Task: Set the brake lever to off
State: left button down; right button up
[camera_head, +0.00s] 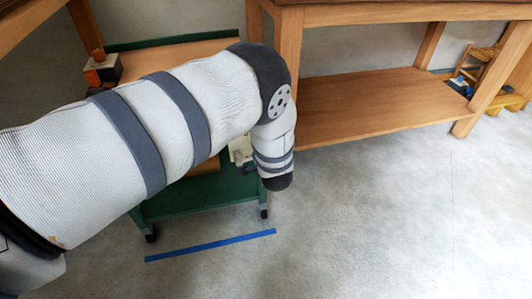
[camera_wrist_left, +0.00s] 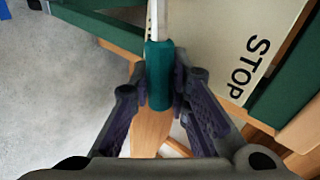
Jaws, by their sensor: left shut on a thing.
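The brake lever shows in the left wrist view as a teal grip (camera_wrist_left: 159,60) on a pale shaft (camera_wrist_left: 158,20). My left gripper (camera_wrist_left: 160,88) is shut around the teal grip, with one finger on each side of it. A cream plate (camera_wrist_left: 225,30) marked "STOP" lies behind and to the right of the lever. In the head view my left arm covers the lever and most of the gripper. A small part of the pale plate (camera_head: 240,150) shows beside the arm, on the green cart (camera_head: 205,195). My right gripper is not in view.
The cart stands on casters, with a blue tape strip (camera_head: 210,245) on the floor in front. A wooden bench (camera_head: 375,105) with a low shelf stands to the right. The right-hand floor is clear.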

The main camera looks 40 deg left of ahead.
pick_arm(q)
jog(key=shift+s+f, duration=0.15)
jog(key=c, duration=1.8)
grip_release()
jog(key=v, duration=1.2)
jog(key=shift+a, duration=0.1)
